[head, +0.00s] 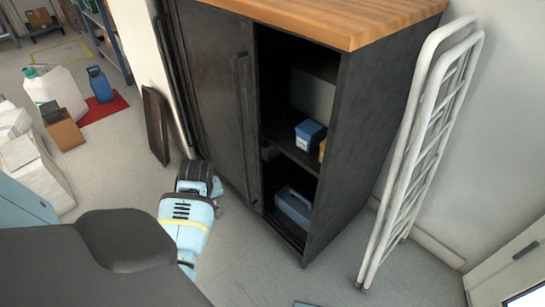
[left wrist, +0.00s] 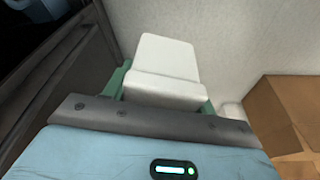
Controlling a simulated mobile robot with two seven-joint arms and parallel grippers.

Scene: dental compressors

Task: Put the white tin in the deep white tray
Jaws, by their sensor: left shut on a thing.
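In the left wrist view my left gripper (left wrist: 162,88) is shut on a white block-shaped thing with a stepped edge, which I take to be the white tin (left wrist: 166,57). Green finger parts show at both sides of it. The tin's lower end is hidden behind the grey bar of the gripper. In the head view only a light blue and dark part of my left arm shows, and the tin cannot be made out there. I cannot make out the deep white tray in either view. My right gripper is not in view.
A dark cabinet (head: 345,150) with a wooden top stands open, with blue boxes (head: 310,134) inside. A white folding ladder (head: 425,140) leans right of it. White containers (head: 55,90) stand at left. In the wrist view a brown box (left wrist: 290,110) is at right.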

